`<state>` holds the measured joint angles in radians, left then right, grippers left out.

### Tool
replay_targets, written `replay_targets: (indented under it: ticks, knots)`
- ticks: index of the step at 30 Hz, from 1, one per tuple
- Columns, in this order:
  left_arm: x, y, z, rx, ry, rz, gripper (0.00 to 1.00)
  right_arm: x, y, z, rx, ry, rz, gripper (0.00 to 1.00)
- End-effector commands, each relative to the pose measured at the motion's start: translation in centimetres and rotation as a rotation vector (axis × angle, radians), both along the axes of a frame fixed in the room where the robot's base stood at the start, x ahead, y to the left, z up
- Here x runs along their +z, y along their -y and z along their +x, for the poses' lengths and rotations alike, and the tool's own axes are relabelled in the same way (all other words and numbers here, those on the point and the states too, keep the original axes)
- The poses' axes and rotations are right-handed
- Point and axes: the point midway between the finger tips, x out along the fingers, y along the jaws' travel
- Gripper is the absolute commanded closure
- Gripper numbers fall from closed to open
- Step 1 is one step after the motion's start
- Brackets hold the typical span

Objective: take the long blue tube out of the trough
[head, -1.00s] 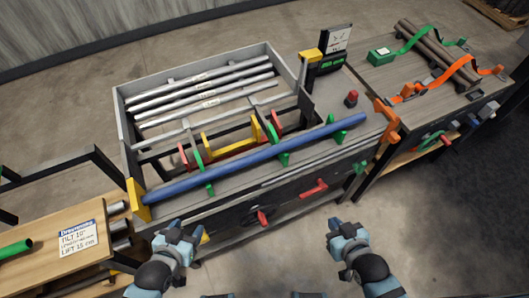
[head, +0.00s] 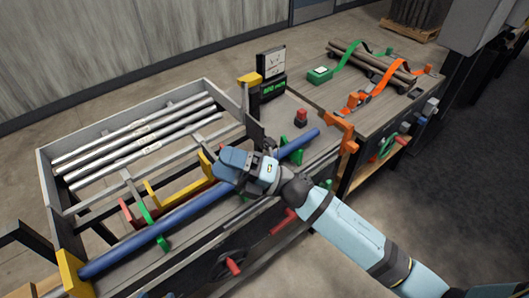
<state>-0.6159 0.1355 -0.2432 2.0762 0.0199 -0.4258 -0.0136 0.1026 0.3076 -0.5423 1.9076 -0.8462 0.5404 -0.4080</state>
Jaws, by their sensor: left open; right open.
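The long blue tube (head: 180,218) lies along the front of the bench, slanting from a yellow end plate (head: 72,274) at lower left up to the right. Green brackets (head: 162,242) stand along it. My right gripper (head: 228,166) is over the tube, right of its middle, and covers a stretch of it. It is open. Its fingertips are mostly hidden, so I cannot tell whether they straddle or touch the tube. My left gripper is out of view.
Several silver bars (head: 135,140) lie in the grey-walled rack (head: 48,185) behind the tube. A red button (head: 301,115) and a display post (head: 271,75) stand at the back. An orange bracket (head: 341,132) is just beyond the tube's right end. Strapped brown rods (head: 372,62) lie farther right.

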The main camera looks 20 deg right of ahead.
Motion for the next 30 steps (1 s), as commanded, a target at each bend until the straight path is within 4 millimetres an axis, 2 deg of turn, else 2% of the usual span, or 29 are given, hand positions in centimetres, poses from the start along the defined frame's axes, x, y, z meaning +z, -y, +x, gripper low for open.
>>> replay_targets:
  ticks: [1,4,8,11,15,18,21,24,27,30]
  knots:
    - [-1.8,0.1,0.1,0.000,0.003,-0.002,0.41,-0.7,-1.1,0.0,0.063,0.163,-0.094,0.37]
    - [-3.2,0.1,0.2,-0.001,0.004,-0.007,0.41,-1.5,-3.0,-0.6,0.194,0.479,-0.297,0.37]
    - [-5.0,0.3,0.3,-0.002,0.013,-0.014,0.41,-4.2,-3.5,-0.3,0.370,0.862,-0.581,0.37]
    - [-6.2,0.4,0.5,-0.003,0.019,-0.019,0.41,-6.8,-2.4,1.1,0.514,1.119,-0.820,0.37]
    - [-8.1,0.6,0.5,-0.006,0.023,-0.027,0.41,-9.4,1.4,4.7,0.727,1.400,-1.188,0.37]
    - [-9.0,0.8,0.6,-0.008,0.030,-0.033,0.41,-9.8,5.0,7.7,0.868,1.516,-1.444,0.37]
    - [-9.6,0.9,0.6,-0.009,0.031,-0.038,0.41,-9.1,8.2,10.0,0.983,1.563,-1.653,0.37]
    - [-9.7,1.1,0.7,-0.012,0.034,-0.042,0.41,-8.1,10.6,11.5,1.060,1.569,-1.795,0.37]
    - [-9.8,1.2,0.6,-0.014,0.037,-0.045,0.41,-7.5,11.7,12.1,1.099,1.564,-1.863,0.37]
    - [-9.7,1.2,0.6,-0.014,0.037,-0.047,0.41,-7.8,11.9,12.3,1.109,1.562,-1.881,0.37]
